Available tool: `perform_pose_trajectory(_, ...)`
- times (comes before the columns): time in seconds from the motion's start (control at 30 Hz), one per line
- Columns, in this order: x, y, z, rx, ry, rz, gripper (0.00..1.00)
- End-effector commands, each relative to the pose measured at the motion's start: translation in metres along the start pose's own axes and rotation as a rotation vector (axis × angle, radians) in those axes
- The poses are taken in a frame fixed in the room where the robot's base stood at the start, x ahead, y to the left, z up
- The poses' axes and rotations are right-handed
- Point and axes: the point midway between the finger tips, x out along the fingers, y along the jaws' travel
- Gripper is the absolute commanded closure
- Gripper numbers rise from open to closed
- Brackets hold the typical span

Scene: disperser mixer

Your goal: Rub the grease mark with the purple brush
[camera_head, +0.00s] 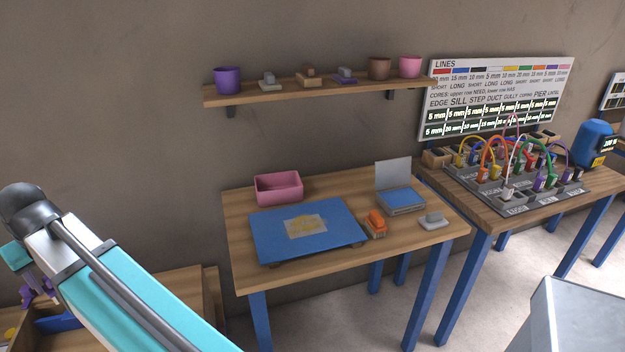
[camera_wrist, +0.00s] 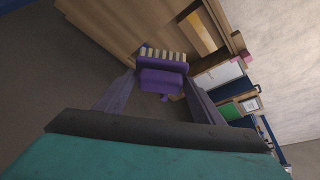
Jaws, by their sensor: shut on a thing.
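The purple brush (camera_wrist: 160,78) is between the two fingers of my gripper (camera_wrist: 158,88) in the wrist view, its pale bristles facing away from the palm. My gripper (camera_head: 38,290) is shut on it. In the head view the gripper is at the far left, low beside my arm, and the brush is hard to make out there. The grease mark (camera_head: 306,224) is a yellow-brown smear on a pale patch in the middle of the blue board (camera_head: 270,245) on the wooden table. My gripper is well to the left of the mark, apart from it.
On the table (camera_head: 240,215) are a pink bin (camera_head: 278,188), an orange-topped brush (camera_head: 376,224), a grey-handled block (camera_head: 434,220) and an open box (camera_head: 400,198). A shelf (camera_head: 215,95) with cups and small blocks hangs above. A cable bench (camera_head: 450,185) stands right.

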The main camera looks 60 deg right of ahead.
Motion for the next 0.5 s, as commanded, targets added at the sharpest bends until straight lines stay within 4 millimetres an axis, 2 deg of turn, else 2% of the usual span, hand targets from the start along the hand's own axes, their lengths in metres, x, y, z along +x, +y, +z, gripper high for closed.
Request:
perform_pose_trajectory(0.17, 0.0, 0.037, -0.004, 0.104, 0.001, 0.045, 0.56)
perform_pose_trajectory(0.27, 0.0, 0.07, -0.006, 0.195, 0.0, 0.083, 0.56)
perform_pose_trajectory(0.5, -0.002, 0.163, 0.0, 0.457, 0.0, 0.191, 0.56)
